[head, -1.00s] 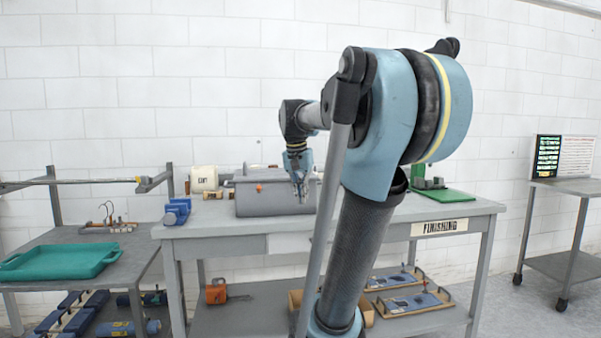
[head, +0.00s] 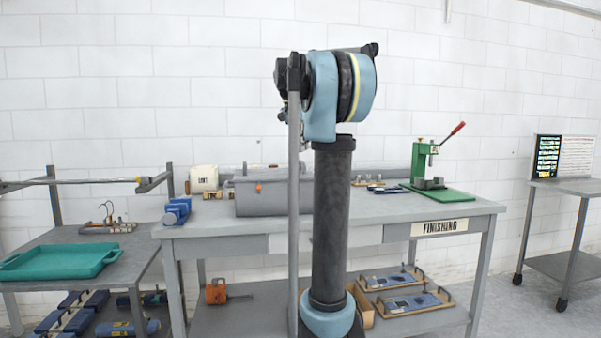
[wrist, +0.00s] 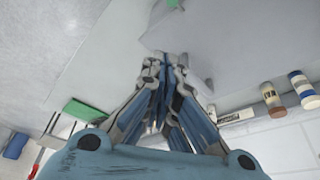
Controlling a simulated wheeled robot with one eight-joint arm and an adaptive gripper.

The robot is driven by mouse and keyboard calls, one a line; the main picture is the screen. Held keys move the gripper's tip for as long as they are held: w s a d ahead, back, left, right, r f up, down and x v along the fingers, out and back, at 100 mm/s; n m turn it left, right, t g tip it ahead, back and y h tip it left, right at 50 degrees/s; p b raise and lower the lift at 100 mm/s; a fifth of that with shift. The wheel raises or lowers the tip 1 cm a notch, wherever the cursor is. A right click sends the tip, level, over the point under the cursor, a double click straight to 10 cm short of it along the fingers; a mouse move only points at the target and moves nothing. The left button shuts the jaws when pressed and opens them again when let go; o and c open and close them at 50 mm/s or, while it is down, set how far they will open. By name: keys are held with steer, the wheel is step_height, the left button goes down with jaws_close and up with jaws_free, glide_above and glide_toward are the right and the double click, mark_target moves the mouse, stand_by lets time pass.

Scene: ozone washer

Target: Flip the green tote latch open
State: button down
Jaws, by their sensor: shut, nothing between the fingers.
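The grey tote (head: 275,195) stands on the finishing bench, its right part hidden behind my arm in the head view. An orange latch (head: 259,188) shows on its front. In the wrist view, a small green piece (wrist: 173,3), probably the green latch, is cut by the top edge, beside a grey surface (wrist: 205,35) that looks like the tote. My gripper (wrist: 166,57) is shut and empty, with its fingertips below the green piece in the picture and apart from it. The green latch and my fingertips are hidden in the head view.
A green press (head: 440,185) with a red handle stands right on the bench (head: 235,232). A blue vise-like tool (head: 177,211) and a white container (head: 204,178) stand left. A teal tray (head: 60,261) lies on the left table. Bottles (wrist: 302,90) show in the wrist view.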

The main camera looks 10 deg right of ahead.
mark_target(301, 178)
stand_by(0.3)
steer(key=x, duration=0.9)
steer(key=shift+d+f, duration=0.1)
steer(key=shift+f, duration=0.45)
steer(key=shift+s+a+r, duration=0.1)
steer(key=shift+s+a, duration=0.4)
steer(key=shift+a, duration=0.3)
steer(key=shift+s+a, duration=0.45)
steer(key=shift+a, duration=0.4)
